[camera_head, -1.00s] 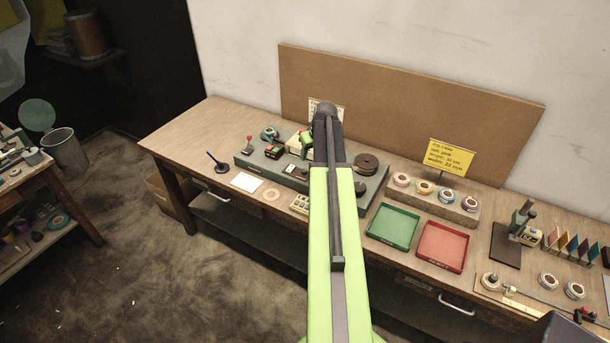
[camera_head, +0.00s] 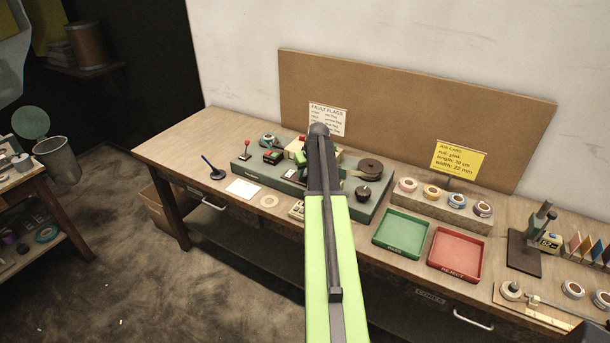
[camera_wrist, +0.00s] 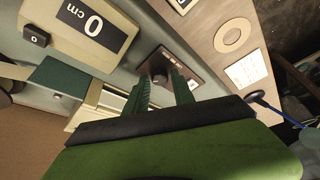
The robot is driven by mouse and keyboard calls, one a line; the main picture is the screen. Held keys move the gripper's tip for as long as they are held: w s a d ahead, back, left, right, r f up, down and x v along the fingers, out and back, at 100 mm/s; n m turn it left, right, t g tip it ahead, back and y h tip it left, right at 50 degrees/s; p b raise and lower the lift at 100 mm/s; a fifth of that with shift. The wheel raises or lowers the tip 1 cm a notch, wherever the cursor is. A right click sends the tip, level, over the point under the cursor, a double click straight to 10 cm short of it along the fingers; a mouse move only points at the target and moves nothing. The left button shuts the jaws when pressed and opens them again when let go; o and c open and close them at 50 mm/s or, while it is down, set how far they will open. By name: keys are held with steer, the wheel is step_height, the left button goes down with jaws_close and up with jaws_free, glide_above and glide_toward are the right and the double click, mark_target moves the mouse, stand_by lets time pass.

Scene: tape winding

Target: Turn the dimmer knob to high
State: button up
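The dimmer knob (camera_wrist: 158,80) is a small dark round knob on a brown plate (camera_wrist: 185,68) with small pale markings, seen in the wrist view. In the head view the small plate (camera_head: 290,174) sits on the green-grey base, left of my arm; the knob is too small there to read. My gripper (camera_wrist: 161,84) is open, with its two dark green fingers apart on either side of the knob. I cannot tell whether they touch it. The knob's pointer direction is not readable.
A "0 cm" display (camera_wrist: 88,22) stands beside the plate in the wrist view. A tape ring (camera_head: 268,200) and a white card (camera_head: 242,189) lie in front of the base. Green (camera_head: 376,239) and red (camera_head: 433,262) trays are to the right. A dark round knob (camera_head: 363,193) is right of my arm.

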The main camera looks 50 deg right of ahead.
jaws_close()
steer(key=shift+m, duration=0.3)
steer(key=m, duration=0.2)
steer(key=m+g+h, duration=0.1)
steer(key=m, duration=0.1)
steer(key=shift+w+a+h, duration=0.1)
steer(key=shift+a+h, duration=0.1)
steer(key=shift+h, duration=0.1)
steer(key=shift+w+m+g+h, duration=0.1)
steer(key=shift+m+g+h, duration=0.45)
steer(key=shift+m, duration=1.55)
steer(key=shift+g, duration=0.25)
steer(key=shift+o, duration=1.9)
jaws_free()
